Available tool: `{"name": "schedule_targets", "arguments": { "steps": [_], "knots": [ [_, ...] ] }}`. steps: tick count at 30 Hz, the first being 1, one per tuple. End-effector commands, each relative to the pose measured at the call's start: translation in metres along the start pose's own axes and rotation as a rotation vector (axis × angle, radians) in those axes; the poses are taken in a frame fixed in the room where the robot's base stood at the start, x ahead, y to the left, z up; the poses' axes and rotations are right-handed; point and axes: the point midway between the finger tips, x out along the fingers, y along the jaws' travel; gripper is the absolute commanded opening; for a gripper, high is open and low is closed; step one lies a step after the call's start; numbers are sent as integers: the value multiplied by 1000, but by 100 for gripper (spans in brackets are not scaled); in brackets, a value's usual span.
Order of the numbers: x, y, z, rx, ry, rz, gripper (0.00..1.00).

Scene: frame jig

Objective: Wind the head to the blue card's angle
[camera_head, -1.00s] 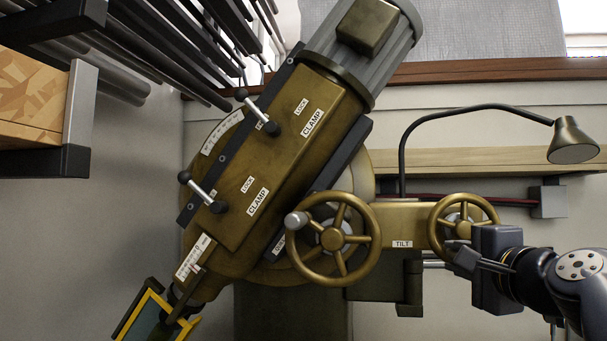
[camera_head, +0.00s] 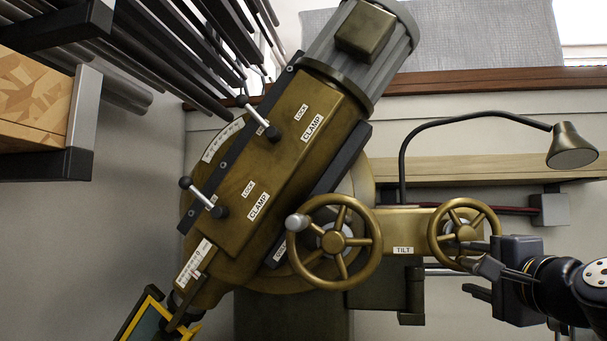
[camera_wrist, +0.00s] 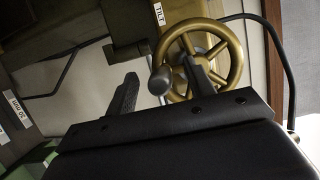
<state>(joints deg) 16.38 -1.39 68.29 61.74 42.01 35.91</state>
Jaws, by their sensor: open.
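The brass machine head (camera_head: 285,160) leans, its grey motor (camera_head: 365,45) up to the right and its lower end down to the left. A pale angle scale (camera_head: 222,139) shows behind it; its reading is too small to tell. The brass handwheel (camera_head: 433,240) beside the TILT label (camera_head: 403,250) is at the right. My gripper (camera_head: 474,279) is open just below and right of this wheel. In the wrist view, the wheel (camera_wrist: 236,62) and its crank knob (camera_wrist: 159,80) show beyond the open, empty fingers (camera_wrist: 160,88). I see no blue card.
A larger handwheel (camera_head: 375,240) with a knob stands left of the TILT wheel. Two clamp levers (camera_head: 203,197) are on the head. A lamp (camera_head: 572,147) arches above the TILT wheel. A yellow-edged frame (camera_head: 150,315) is at lower left. Dark bars fill the upper left.

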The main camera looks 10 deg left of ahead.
Motion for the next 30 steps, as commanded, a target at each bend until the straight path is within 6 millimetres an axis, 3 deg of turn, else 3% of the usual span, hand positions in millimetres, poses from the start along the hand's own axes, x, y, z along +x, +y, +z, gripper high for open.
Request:
{"name": "schedule_targets", "arguments": {
  "steps": [11, 24, 30],
  "knots": [
    [-5, 0, 0, -1, 2, -3, 51],
    [-67, 0, -1, -1, 5, -3, 51],
    [-76, -1, 0, -1, 1, -2, 51]
  ]
}}
